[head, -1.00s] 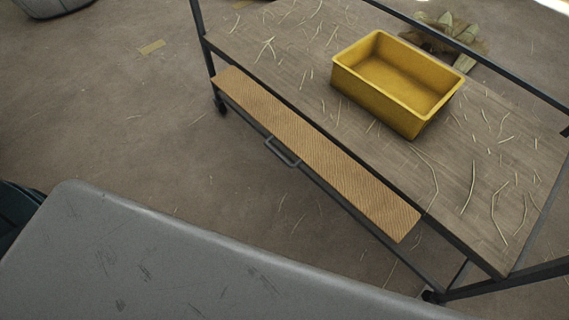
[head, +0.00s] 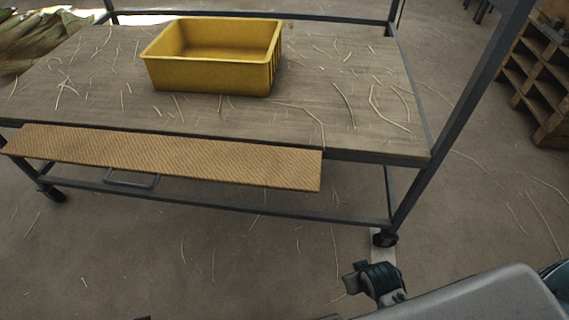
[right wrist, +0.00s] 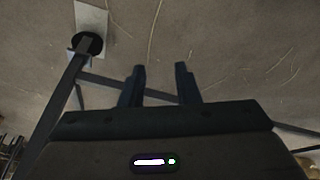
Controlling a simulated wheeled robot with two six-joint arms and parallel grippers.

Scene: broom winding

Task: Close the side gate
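The side gate (head: 170,157) is a long tan ribbed panel along the near edge of the cart (head: 300,120). It lies folded outward, low, in front of the tabletop edge, leaving that side open. A dark handle (head: 132,180) shows just below it on the cart's frame. My right gripper (right wrist: 160,70) shows in the right wrist view with its two fingers apart and nothing between them. It points at the floor and cart frame, away from the gate. My left gripper is not in view.
A yellow bin (head: 212,75) stands on the cart's tabletop among scattered straw. Dark posts and wheels (head: 385,238) mark the cart's corners. The floor before the cart is mostly clear.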

